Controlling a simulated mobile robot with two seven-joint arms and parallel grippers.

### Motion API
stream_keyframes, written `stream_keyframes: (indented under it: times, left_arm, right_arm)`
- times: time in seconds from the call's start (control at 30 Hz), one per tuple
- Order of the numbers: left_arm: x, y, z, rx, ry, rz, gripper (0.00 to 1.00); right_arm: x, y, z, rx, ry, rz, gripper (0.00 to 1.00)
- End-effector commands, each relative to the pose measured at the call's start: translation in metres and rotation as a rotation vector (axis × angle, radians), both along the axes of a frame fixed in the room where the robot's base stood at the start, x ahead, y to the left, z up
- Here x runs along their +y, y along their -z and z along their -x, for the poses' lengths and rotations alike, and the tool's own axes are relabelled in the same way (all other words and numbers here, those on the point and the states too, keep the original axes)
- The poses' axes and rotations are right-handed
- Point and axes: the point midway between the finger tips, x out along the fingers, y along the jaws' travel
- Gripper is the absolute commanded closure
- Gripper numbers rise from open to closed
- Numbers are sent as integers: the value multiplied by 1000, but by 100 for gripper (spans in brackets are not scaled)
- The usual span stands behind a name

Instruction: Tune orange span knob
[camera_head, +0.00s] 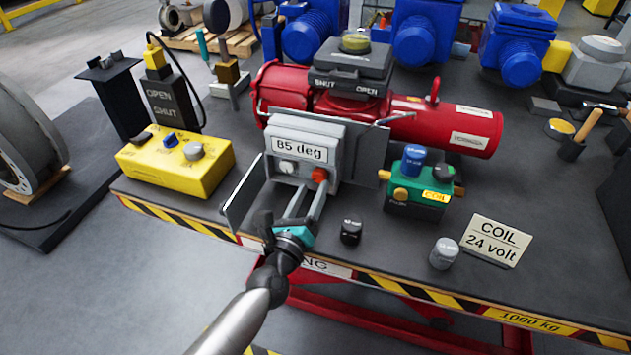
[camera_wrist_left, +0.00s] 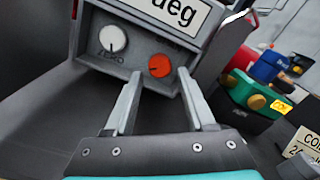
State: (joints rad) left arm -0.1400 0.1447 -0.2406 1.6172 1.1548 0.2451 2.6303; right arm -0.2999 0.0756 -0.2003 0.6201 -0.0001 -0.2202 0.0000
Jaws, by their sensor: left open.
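The orange span knob (camera_head: 319,174) is on the right of the front face of a grey positioner box (camera_head: 306,132) that reads "85 deg". In the left wrist view the orange knob (camera_wrist_left: 159,66) has a dark pointer mark and sits beyond the fingertips. A white zero knob (camera_wrist_left: 112,38) is to its left; it also shows in the head view (camera_head: 287,167). My left gripper (camera_head: 304,197) is open and empty, in front of and just below the knobs. In the left wrist view its fingers (camera_wrist_left: 157,84) are apart, and the orange knob is not between them. My right gripper is not in view.
A yellow control box (camera_head: 176,165) stands left of an open grey cover plate (camera_head: 243,192). A green coil unit (camera_head: 418,187) is close on the right. Black (camera_head: 351,232) and grey (camera_head: 444,253) small cylinders and a "COIL 24 volt" sign (camera_head: 490,242) are near the table's front edge.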

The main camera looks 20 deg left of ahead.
Motion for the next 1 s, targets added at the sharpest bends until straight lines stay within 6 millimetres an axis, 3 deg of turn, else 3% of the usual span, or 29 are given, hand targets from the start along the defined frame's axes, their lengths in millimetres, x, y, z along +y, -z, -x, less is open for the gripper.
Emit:
stream_keyframes:
  times: [0.23, 0.63, 1.0]
  left_arm:
    - [-1, 0, -26, -1, -1, 0, 45]
    - [-1, 0, -31, 0, -1, 0, 45]
    - [-1, 0, -31, 0, 0, 0, 86]
  right_arm:
    - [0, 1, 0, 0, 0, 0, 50]
    - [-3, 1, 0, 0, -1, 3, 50]
    - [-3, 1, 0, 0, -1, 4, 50]
